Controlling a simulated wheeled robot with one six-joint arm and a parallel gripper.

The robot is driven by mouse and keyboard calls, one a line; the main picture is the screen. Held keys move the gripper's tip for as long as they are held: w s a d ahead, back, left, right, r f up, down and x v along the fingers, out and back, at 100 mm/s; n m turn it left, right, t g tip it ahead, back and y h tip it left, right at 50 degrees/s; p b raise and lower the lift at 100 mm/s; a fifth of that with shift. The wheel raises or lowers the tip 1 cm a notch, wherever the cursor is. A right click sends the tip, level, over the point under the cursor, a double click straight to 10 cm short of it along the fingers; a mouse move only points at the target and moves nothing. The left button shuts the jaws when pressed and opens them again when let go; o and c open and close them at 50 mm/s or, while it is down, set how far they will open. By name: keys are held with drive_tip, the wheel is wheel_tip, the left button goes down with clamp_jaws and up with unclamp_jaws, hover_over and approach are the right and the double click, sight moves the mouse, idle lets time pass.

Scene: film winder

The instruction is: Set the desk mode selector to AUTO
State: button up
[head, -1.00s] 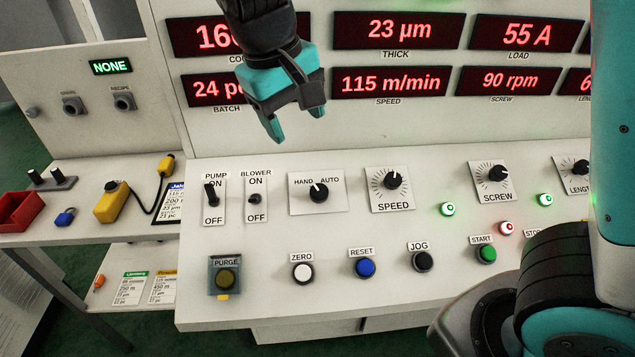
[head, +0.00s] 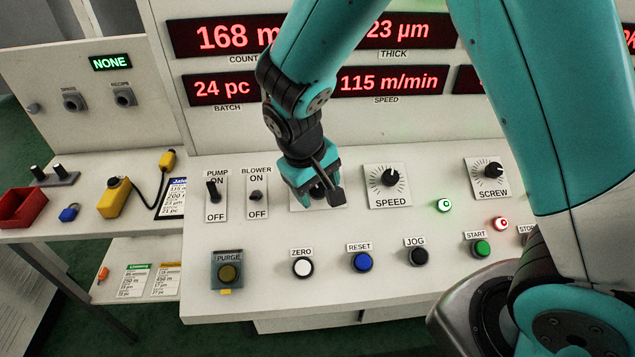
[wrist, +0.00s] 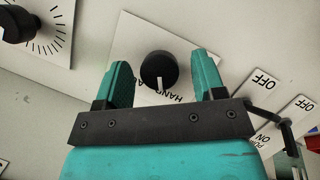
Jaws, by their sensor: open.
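The mode selector is a round black knob (wrist: 158,72) with a white pointer line, on a white plate marked HAND and AUTO. In the wrist view its line points down the picture, towards the lettering. HAND can be read; AUTO is mostly hidden by my gripper. My gripper (wrist: 161,66) is open, with one teal finger on each side of the knob and gaps showing on both sides. In the head view my gripper (head: 318,196) is over the selector plate and hides most of the knob.
The BLOWER switch (head: 256,197) is close on the left and the SPEED dial (head: 390,177) on the right. The ZERO (head: 302,267) and RESET (head: 362,262) buttons are nearer the front. The display wall rises behind the desk.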

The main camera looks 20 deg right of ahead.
drive_tip(key=shift+c, duration=0.2)
drive_tip(key=c, duration=0.9)
drive_tip(key=shift+m, duration=0.3)
drive_tip(key=m+y+b, duration=0.2)
drive_tip(key=m, duration=0.2)
drive_tip(key=shift+d+m+b, duration=0.15)
drive_tip(key=shift+m+b, duration=0.15)
drive_tip(key=shift+m, duration=0.1)
drive_tip(key=m+y+b, duration=0.1)
drive_tip(key=m, duration=0.1)
drive_tip(key=m+t+y+b, duration=0.1)
drive_tip(key=m, duration=0.2)
drive_tip(key=shift+d, duration=0.1)
drive_tip(key=shift+m, duration=0.4)
drive_tip(key=o, duration=0.9)
